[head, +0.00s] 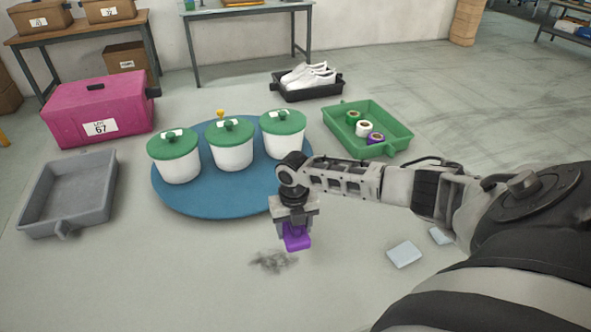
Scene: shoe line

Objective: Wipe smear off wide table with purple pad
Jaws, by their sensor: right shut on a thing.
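A dark grey smear (273,262) lies on the pale wide table (170,285), in front of the blue round mat. My right gripper (296,228) points down and is shut on the purple pad (297,241). The pad is just behind and to the right of the smear in the head view. I cannot tell whether the pad touches the table. My left gripper is not in view.
White pots with green lids (232,150) stand on a blue round mat (200,208). A grey tray (108,165) and pink box (70,105) are left. A green tray (400,137) with rolls and a black tray (300,97) with white shoes (312,80) are behind. Pale blocks (404,254) lie right.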

